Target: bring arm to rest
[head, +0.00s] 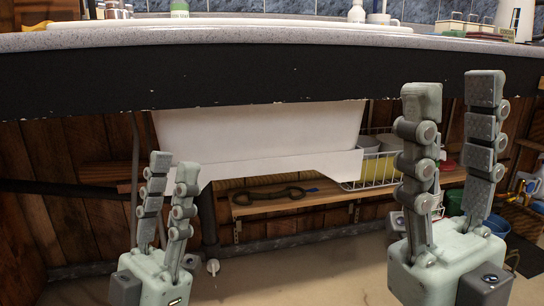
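My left gripper (167,183) points upward at the lower left, in front of the wooden wall under the counter. Its two fingers stand apart with a narrow gap and nothing shows between them. My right gripper (446,140) points upward at the lower right and looks larger. Its two fingers stand wide apart with nothing held between them. Both grippers are in front of the counter's dark front edge or below it, and neither visibly touches anything. The arms behind the grippers are out of the picture.
A speckled counter (250,38) with a chipped black front edge spans the view, bottles and small boxes on it. Below hang a white sink basin (260,135) and a wooden shelf (275,202) with a wire basket (370,172).

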